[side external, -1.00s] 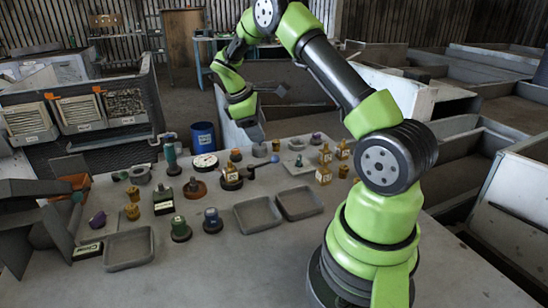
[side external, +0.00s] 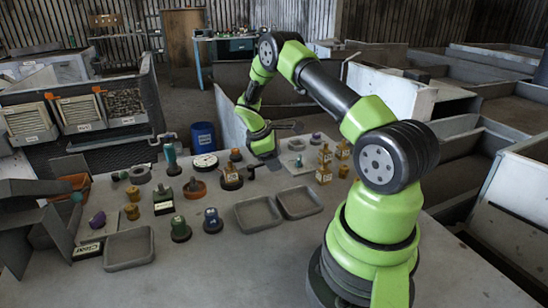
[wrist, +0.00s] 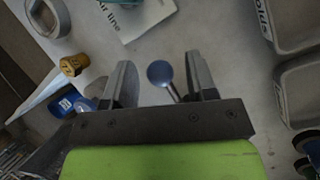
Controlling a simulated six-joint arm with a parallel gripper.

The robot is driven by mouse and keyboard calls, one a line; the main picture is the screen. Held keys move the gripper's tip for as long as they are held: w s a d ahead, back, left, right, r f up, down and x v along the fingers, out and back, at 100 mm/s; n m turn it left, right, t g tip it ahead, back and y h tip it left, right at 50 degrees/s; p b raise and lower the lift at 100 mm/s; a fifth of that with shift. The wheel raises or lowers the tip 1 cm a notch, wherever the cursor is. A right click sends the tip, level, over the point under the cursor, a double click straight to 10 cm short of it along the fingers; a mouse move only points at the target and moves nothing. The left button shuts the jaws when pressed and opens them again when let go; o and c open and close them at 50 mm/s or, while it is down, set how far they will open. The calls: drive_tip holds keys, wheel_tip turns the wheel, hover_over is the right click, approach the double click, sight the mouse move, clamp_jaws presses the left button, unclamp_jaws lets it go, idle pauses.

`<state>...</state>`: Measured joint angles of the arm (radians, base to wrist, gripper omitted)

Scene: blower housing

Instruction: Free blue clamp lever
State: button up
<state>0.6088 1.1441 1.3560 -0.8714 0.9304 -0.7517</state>
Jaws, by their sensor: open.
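In the wrist view, a blue-grey ball knob on a thin metal rod, which looks like the blue clamp lever (wrist: 160,73), stands between the two fingers of my gripper (wrist: 160,82). The knob is closer to the right finger, and the rod runs down beside that finger. The jaws are spread, and a gap shows between the knob and the left finger. I cannot tell whether the right finger touches the rod. In the side view my gripper (side external: 270,164) is low over the back middle of the table. The lever is hidden there, and its base is not visible.
Two grey trays (side external: 258,228) lie in front, with another tray (side external: 129,264) at front left. Brass fittings (side external: 324,175) stand to the right of my gripper. A dark-based part with a brass top (side external: 231,179) stands close on its left. A white card (wrist: 140,22) lies beyond the knob.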

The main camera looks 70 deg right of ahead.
clamp_jaws()
drive_tip(key=a+m, duration=0.1)
drive_tip(key=m, duration=0.1)
drive_tip(key=s+a+m+g+y, duration=0.1)
drive_tip(key=m, duration=0.1)
drive_tip(key=a+m+y, duration=0.1)
drive_tip(key=m, duration=0.1)
drive_tip(key=a+m+y, duration=0.1)
drive_tip(key=shift+s+a+m+g, duration=0.1)
drive_tip(key=shift+s+m+g, duration=0.1)
drive_tip(key=shift+m+g, duration=0.2)
drive_tip(key=m, duration=0.1)
drive_tip(key=a+m+y, duration=0.1)
drive_tip(key=m, duration=0.1)
drive_tip(key=a+m, duration=0.1)
drive_tip(key=shift+w+a+y, duration=0.2)
drive_tip(key=shift+w+y, duration=0.05)
drive_tip(key=shift+y, duration=0.15)
drive_tip(key=shift+w+a+m+t+y, duration=0.25)
drive_tip(key=shift+a+m+y, duration=0.2)
drive_tip(key=shift+m, duration=0.65)
drive_tip(key=shift+w+a+m+t+y, duration=0.15)
drive_tip(key=shift+w+a+m+y, duration=0.3)
drive_tip(key=shift+m, duration=0.65)
drive_tip(key=shift+s+a, duration=0.1)
